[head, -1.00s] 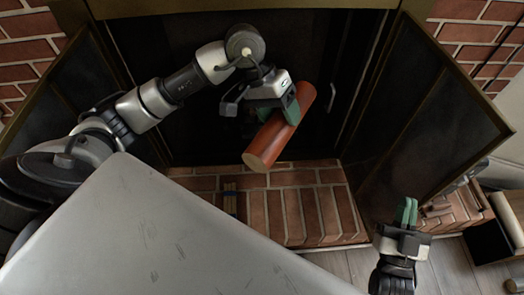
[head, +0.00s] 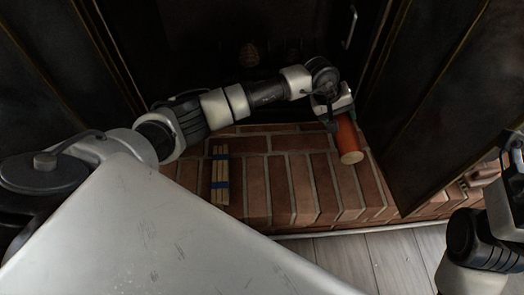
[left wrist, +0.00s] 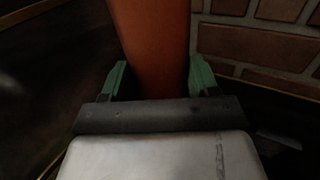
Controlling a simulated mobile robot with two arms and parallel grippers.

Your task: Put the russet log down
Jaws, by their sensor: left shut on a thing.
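The russet log (head: 347,138) is a reddish-brown cylinder with a pale end, low over the right part of the brick hearth (head: 255,185). My left gripper (head: 333,117) reaches over from the left and is shut on the log. In the left wrist view the log (left wrist: 153,40) stands between the two green fingers (left wrist: 160,78). I cannot tell whether the log touches the bricks. My right gripper (head: 515,142) is only partly in view at the right edge, and its jaws cannot be made out.
A bundle of thin sticks with blue bands (head: 220,175) lies on the hearth left of the log. The open right fireplace door (head: 430,105) stands close to the log's right. The dark firebox is behind. Bricks between the bundle and the log are clear.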

